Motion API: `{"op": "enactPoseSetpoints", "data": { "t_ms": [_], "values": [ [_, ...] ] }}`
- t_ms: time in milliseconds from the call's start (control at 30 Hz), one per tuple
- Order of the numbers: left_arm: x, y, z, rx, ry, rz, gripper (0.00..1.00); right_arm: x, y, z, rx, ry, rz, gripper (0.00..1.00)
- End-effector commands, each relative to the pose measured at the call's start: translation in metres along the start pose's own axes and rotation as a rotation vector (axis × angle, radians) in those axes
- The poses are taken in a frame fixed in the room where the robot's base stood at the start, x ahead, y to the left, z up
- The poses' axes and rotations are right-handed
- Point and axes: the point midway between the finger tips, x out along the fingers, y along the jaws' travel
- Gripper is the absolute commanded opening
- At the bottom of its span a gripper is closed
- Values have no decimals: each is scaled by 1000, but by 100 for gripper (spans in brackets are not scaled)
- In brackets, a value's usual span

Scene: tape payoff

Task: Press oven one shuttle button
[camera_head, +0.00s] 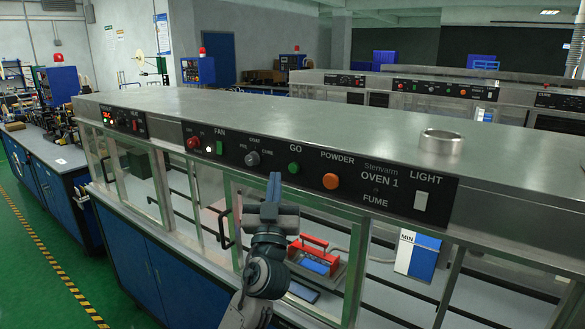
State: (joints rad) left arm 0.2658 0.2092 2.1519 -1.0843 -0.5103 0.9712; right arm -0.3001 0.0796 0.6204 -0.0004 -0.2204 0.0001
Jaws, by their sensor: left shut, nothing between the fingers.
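The oven one control panel (310,170) is a black strip along the front of a long steel hood. It carries a green button (294,167) under the word GO and an orange button (331,181) under POWDER. A three-position knob (252,159), a green FAN switch (219,147) and a red knob (193,143) sit further left. A white LIGHT switch (420,201) is at the right end. Contact with the panel cannot be told. My right gripper is out of view.
Below the panel are framed glass doors with black handles (225,228). A red-handled tool (315,254) lies behind the glass. A metal ring (442,141) stands on the hood top (330,119). Blue cabinets are below, and green floor (40,270) is free at left.

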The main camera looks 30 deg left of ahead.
Motion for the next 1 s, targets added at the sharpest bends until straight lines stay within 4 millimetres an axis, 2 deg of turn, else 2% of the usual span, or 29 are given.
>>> {"op": "enactPoseSetpoints", "data": {
  "t_ms": [133, 333, 1000],
  "values": [
    [11, 9, 12, -1, 0, -1, 0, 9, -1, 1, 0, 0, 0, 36],
    [20, 15, 16, 0, 0, 0, 0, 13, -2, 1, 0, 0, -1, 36],
    [22, 16, 16, 0, 0, 0, 0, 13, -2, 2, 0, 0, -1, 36]
  ]
}}
